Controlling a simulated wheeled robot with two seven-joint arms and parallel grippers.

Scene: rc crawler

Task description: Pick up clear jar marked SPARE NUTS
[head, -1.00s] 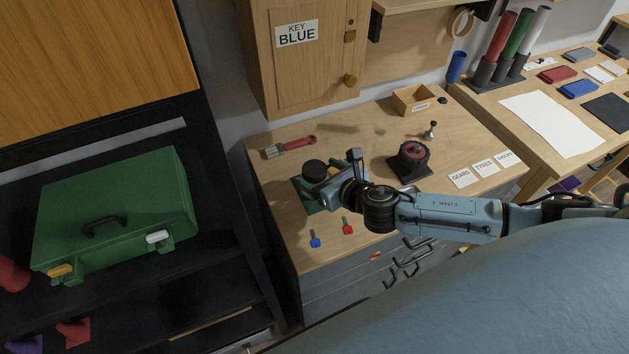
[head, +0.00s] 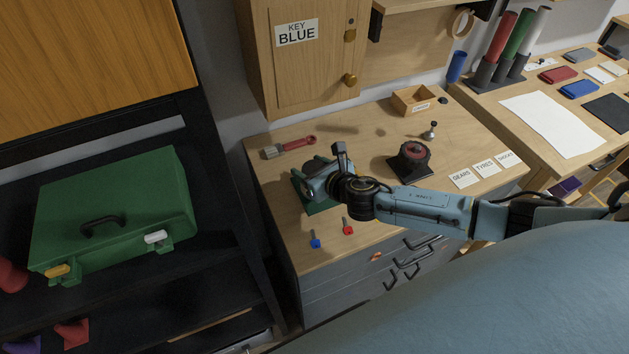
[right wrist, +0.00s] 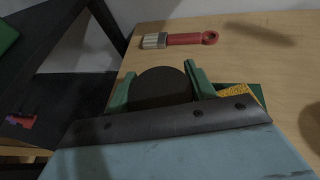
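A round dark lid (right wrist: 163,84), which looks like the top of the jar, shows in the right wrist view. The jar's clear body and its marking are hidden. My right gripper (right wrist: 160,80) has its green fingers apart, one on each side of the lid. I cannot tell whether they touch it. In the head view my right gripper (head: 316,174) is over a green mat (head: 320,208) on the wooden bench and covers the jar. My left gripper is not in view.
A red-handled brush (head: 290,147) lies behind the mat. A black wheel on a stand (head: 412,160) is to the right. A blue key (head: 315,240) and a red key (head: 348,228) lie in front. A green case (head: 115,210) stands on the left shelf.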

